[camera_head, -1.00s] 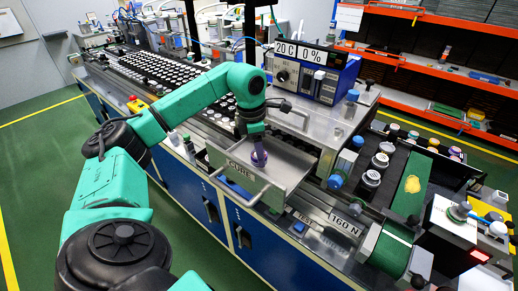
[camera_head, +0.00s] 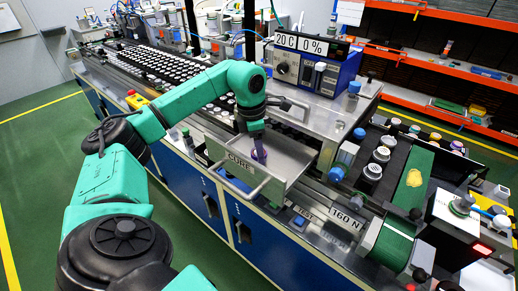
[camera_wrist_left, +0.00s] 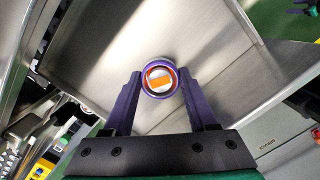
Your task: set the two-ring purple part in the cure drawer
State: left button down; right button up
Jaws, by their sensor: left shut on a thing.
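The purple part (camera_head: 260,156) is between the fingers of my left gripper (camera_head: 258,150), over the open cure drawer (camera_head: 296,157). In the left wrist view the purple part (camera_wrist_left: 160,66) shows end-on, round, with a pale and orange centre. My left gripper (camera_wrist_left: 159,83) is shut on it, one purple finger on each side. The drawer's bare metal floor (camera_wrist_left: 150,35) lies behind the part. I cannot tell whether the part touches the floor, or make out its two rings. My right gripper is not in view.
The drawer's front wall (camera_head: 240,165) reads CURE and has a bar handle (camera_head: 232,182). A metal housing (camera_head: 335,112) stands behind the drawer. A tray of several white-topped parts (camera_head: 160,65) is at the back left. A dark belt with jars (camera_head: 381,155) runs on the right.

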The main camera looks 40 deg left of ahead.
pick_arm(q)
jog(key=shift+f+b, duration=0.45)
jog(key=shift+f, duration=0.25)
jog(key=shift+c, duration=0.6)
grip_release()
jog(key=shift+r, duration=0.35)
jog(key=r, duration=0.5)
jog(key=r+b, duration=0.1)
jog(key=r, duration=0.2)
jog(key=shift+s+a+r, duration=0.3)
jog(key=shift+s+r, duration=0.05)
jog(key=shift+s, duration=0.05)
jog(key=r+p, duration=0.2)
jog(key=r, duration=0.1)
jog(key=r+p, duration=0.1)
jog(key=r, duration=0.1)
jog(key=shift+s+a, duration=0.25)
jog(key=shift+s, duration=0.15)
